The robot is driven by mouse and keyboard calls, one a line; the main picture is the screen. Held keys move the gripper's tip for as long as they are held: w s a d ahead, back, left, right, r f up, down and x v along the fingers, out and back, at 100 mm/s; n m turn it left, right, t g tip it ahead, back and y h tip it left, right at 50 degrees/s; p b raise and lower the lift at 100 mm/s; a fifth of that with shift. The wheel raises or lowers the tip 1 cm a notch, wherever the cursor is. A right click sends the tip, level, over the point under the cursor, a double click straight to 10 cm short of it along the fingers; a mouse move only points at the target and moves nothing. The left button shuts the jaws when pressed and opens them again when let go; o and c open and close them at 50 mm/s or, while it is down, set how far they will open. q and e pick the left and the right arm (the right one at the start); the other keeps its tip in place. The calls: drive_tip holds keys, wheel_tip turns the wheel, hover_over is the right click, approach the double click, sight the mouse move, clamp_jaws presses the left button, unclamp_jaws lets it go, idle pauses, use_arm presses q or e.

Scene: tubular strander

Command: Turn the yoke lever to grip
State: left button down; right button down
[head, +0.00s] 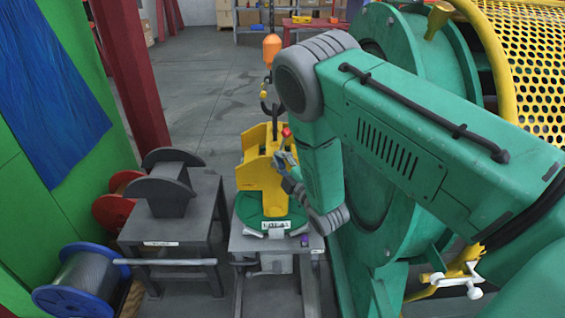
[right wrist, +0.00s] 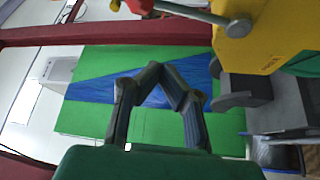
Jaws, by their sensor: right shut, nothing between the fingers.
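The yellow yoke (head: 258,205) stands on a round green base on a grey stand in the middle of the head view. Its lever shows a red knob (head: 286,132) by the yoke's right side. In the right wrist view the lever's red knob (right wrist: 139,5) and grey rod (right wrist: 190,13) cross the top, beside the yellow yoke (right wrist: 270,22). My right gripper (head: 283,160) is just below the knob in the head view, partly hidden by my arm. In the right wrist view my right gripper (right wrist: 160,72) is shut, empty, and apart from the lever. My left gripper is out of view.
An orange hoist block (head: 271,48) with a black hook (head: 270,108) hangs above the yoke. A grey table (head: 170,230) stands to the left, with a blue spool (head: 75,290) beside it. A large green machine disc (head: 370,235) is close on the right.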

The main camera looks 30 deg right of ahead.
drive_tip(key=w+r+b, duration=0.1)
drive_tip(key=w, duration=0.6)
drive_tip(key=d, duration=0.2)
drive_tip(key=s+d+f, duration=0.1)
drive_tip(key=shift+s+d+f, duration=0.1)
drive_tip(key=shift+d, duration=0.25)
drive_tip(key=shift+s+d+f+m+t+b, duration=0.15)
drive_tip(key=shift+s+d+f+m+b, duration=0.2)
drive_tip(key=shift+d, duration=0.25)
drive_tip(key=shift+s+d+f+m+t+b, duration=0.15)
drive_tip(key=shift+s+d+m+b, duration=0.1)
drive_tip(key=shift+s+d+m, duration=0.25)
drive_tip(key=shift+w+r, duration=0.1)
